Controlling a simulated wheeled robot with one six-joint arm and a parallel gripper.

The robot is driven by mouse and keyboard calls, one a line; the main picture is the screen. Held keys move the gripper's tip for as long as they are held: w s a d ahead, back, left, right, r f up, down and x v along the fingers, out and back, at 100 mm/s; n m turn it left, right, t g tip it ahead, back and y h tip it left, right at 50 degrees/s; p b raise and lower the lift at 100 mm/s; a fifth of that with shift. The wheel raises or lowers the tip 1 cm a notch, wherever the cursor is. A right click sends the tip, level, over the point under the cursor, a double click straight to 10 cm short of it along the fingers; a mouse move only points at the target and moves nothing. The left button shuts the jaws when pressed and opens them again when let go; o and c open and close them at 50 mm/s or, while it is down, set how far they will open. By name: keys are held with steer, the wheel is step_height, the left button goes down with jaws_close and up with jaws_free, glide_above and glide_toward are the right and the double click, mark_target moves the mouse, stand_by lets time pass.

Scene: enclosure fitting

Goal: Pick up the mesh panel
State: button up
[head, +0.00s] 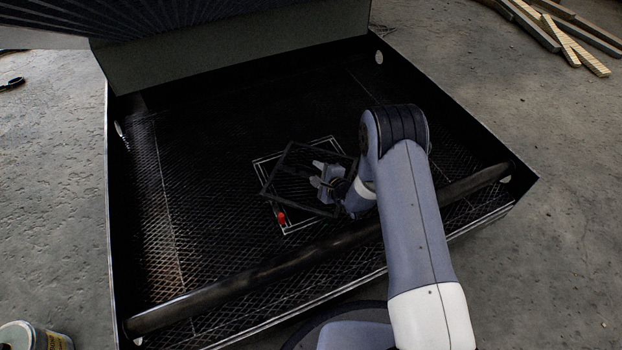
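A dark rectangular frame (276,168), which looks like the mesh panel, shows tilted around my gripper, over the mesh floor of a black enclosure. Its mesh is too dark to make out clearly. My gripper (315,174) is at the middle of this frame, its two pale fingers apart with a gap between them. I cannot tell whether the fingers touch the panel. Part of the frame's right side is hidden behind my wrist. A pale outlined rectangle (288,229) lies on the enclosure floor beneath, with a small red piece (281,217) near its lower left corner.
The open black enclosure (108,200) has raised side walls and a thick dark bar (240,284) across its front, passing under my arm. Wooden planks (560,35) lie on the concrete at upper right. A can (35,335) stands at lower left. The enclosure's left floor is clear.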

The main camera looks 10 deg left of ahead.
mark_target(311, 168)
steer(key=b+x, duration=0.1)
steer(key=x, duration=0.2)
steer(key=shift+w+a+f, duration=0.1)
steer(key=shift+a, duration=0.1)
jaws_close()
stand_by(1.2)
